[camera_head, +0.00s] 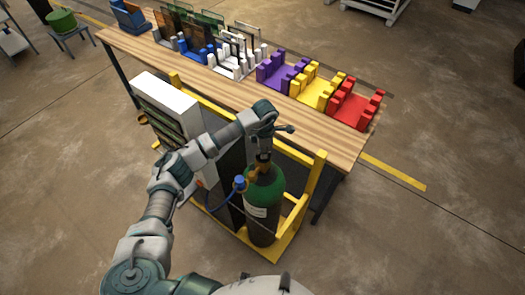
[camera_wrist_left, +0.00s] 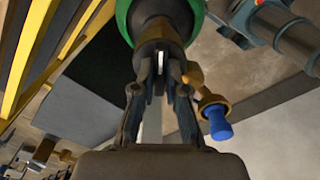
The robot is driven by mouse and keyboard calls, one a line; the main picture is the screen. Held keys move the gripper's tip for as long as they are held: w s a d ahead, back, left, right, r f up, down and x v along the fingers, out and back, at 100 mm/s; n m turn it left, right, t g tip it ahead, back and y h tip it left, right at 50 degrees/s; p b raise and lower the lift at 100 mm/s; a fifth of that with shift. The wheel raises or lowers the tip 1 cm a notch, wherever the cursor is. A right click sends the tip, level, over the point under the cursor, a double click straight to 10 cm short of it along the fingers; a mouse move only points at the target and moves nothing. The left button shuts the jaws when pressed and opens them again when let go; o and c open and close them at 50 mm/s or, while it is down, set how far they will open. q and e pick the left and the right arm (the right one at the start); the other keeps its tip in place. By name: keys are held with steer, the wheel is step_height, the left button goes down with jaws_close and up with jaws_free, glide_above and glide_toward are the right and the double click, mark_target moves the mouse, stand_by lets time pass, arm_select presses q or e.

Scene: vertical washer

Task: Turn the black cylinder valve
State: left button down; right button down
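A green-topped gas cylinder (camera_head: 263,187) stands upright in a yellow-framed cart. The black valve (camera_wrist_left: 160,32) is at its top, dark against the green shoulder in the left wrist view, and partly hidden by my fingers. My left gripper (camera_head: 264,152) reaches down onto the valve from above. In the left wrist view its two fingers (camera_wrist_left: 161,72) are drawn close together with their tips at the valve, a narrow gap between them. They look shut on it. A brass fitting with a blue knob (camera_wrist_left: 218,122) sits beside the valve. My right gripper is not in view.
The yellow cart frame (camera_head: 304,195) surrounds the cylinder, close to the wooden table (camera_head: 225,88). A white-topped cabinet (camera_head: 165,97) stands left of the cylinder. Purple (camera_head: 280,72), yellow (camera_head: 315,92) and red holders (camera_head: 352,108) stand on the table. Floor at right is clear.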

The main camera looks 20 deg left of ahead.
arm_select(q)
steer(key=shift+d, duration=0.4)
steer(key=shift+a, duration=0.5)
steer(key=shift+w+m+b, duration=0.1)
steer(key=shift+m+b, duration=0.5)
steer(key=shift+b, duration=0.25)
steer(key=m+b, duration=0.4)
steer(key=shift+f, duration=0.1)
steer(key=m+b, duration=0.3)
steer(key=m, duration=0.1)
steer(key=shift+b, duration=0.4)
steer(key=m+b, duration=0.2)
steer(key=m, duration=0.2)
steer(key=shift+r, duration=0.2)
steer(key=shift+r+m+b, duration=0.1)
steer(key=shift+m+b, duration=0.65)
steer(key=shift+m, duration=1.55)
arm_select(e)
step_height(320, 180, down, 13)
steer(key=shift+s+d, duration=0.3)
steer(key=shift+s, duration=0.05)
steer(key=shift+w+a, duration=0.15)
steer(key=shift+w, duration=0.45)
